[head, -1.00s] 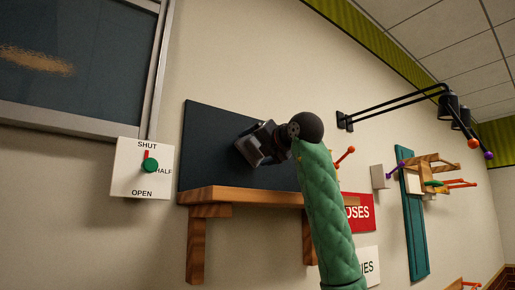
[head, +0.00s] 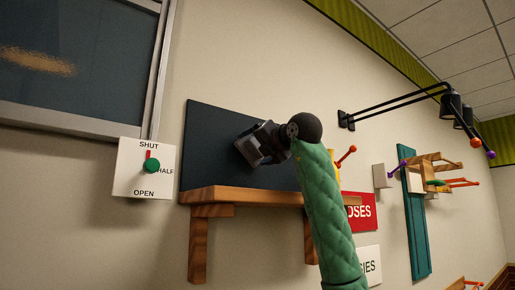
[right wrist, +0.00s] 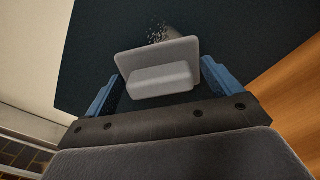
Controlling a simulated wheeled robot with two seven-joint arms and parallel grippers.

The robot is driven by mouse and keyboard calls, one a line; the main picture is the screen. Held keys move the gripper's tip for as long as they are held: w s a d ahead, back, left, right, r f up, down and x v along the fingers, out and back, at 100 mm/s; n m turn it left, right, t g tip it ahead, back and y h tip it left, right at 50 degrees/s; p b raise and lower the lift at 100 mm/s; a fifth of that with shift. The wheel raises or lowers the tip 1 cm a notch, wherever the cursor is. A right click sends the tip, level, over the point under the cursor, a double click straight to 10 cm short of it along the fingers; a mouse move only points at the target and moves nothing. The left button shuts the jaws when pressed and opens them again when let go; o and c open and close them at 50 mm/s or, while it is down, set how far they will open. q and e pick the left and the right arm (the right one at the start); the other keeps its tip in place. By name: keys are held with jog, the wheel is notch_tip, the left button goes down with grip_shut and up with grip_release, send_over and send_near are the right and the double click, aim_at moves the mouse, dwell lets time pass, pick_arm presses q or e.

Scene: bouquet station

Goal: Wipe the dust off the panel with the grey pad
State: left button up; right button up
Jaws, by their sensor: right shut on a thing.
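The dark panel (head: 207,150) stands upright against the wall above a wooden shelf. It also shows in the right wrist view (right wrist: 255,40). My right gripper (head: 246,150) is in front of the panel, its arm coming up from below. In the right wrist view, my right gripper (right wrist: 162,88) is shut on the grey pad (right wrist: 155,58), holding it by its raised block between the blue fingers. A small speckled patch of dust (right wrist: 158,33) shows on the panel just beyond the pad's far edge. I cannot tell whether the pad touches the panel. My left gripper is not in view.
The wooden shelf (head: 225,196) juts out below the panel. A dial plate (head: 130,182) marked SHUT, HALF and OPEN is on the wall at left, under a framed window (head: 85,120). Black lamp arms (head: 395,107) and a teal board with pegs (head: 412,230) are at right.

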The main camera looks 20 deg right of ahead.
jog(key=shift+w+a, duration=0.15)
jog(key=shift+w, duration=0.25)
jog(key=shift+w+d, duration=0.2)
jog(key=shift+d, duration=0.45)
jog(key=shift+w+d, duration=0.25)
jog(key=shift+d, duration=0.4)
jog(key=shift+w+d, duration=0.2)
jog(key=shift+d, duration=0.45)
jog(key=shift+a, duration=0.15)
jog(key=shift+s+a+b, duration=0.2)
jog(key=shift+s+a, duration=0.1)
jog(key=shift+a, duration=0.6)
jog(key=shift+s+a+b, duration=0.15)
jog(key=shift+s+a, duration=0.15)
jog(key=shift+a, duration=0.6)
